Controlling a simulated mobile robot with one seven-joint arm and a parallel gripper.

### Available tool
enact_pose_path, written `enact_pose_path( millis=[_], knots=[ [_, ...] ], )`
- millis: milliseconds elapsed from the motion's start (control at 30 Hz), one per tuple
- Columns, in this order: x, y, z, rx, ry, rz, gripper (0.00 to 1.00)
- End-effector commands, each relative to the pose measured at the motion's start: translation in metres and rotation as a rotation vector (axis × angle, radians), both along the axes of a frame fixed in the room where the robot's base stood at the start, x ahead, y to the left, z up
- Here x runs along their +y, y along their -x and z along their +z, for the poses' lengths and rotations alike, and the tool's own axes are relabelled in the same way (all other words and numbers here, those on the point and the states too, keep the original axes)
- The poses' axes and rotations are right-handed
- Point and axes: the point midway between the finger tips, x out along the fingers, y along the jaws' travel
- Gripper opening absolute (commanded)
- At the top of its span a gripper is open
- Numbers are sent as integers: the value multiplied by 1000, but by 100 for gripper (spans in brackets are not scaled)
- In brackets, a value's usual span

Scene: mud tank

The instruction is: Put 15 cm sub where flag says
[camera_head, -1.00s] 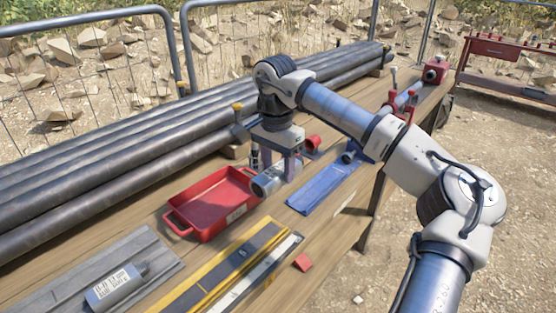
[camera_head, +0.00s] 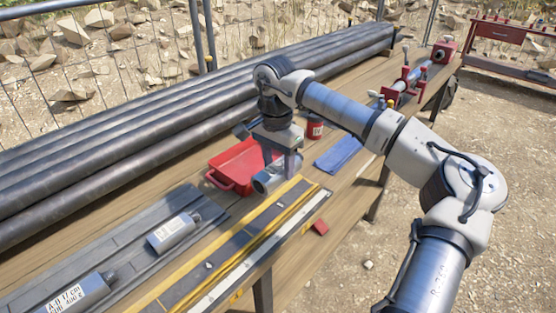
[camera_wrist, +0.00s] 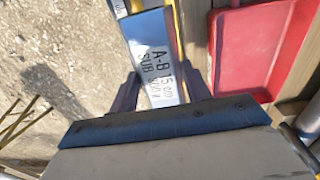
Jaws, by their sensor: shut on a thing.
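My gripper (camera_head: 277,170) is shut on a grey metal sub (camera_head: 265,183) in the head view. It holds the sub between the red tray and the yellow-edged board; I cannot tell its exact height. In the wrist view the held sub (camera_wrist: 153,55) lies between the fingers, its label reading roughly "A-B 15 cm SUB 400". Two other grey subs lie on the grey grooved board (camera_head: 130,262): one (camera_head: 173,231) with a label too small to read, and one (camera_head: 78,294) whose label seems to read "A-D 17 cm". I cannot make out a flag for certain.
The red tray (camera_head: 232,168) is just behind the gripper and also shows in the wrist view (camera_wrist: 258,45). The yellow-edged board (camera_head: 232,245) lies in front. A small red piece (camera_head: 320,227) is at the bench edge. Long dark pipes (camera_head: 150,110) line the back. A blue cloth (camera_head: 338,154) lies right.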

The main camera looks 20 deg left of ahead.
Motion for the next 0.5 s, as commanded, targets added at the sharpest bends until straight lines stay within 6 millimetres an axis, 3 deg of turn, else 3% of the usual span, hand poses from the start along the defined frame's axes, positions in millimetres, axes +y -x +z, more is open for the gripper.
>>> enact_pose_path(
  millis=[267,500],
  knots=[
    [0,0,-17,0,0,0,16],
    [0,1,-48,2,-1,1,16]
  ],
)
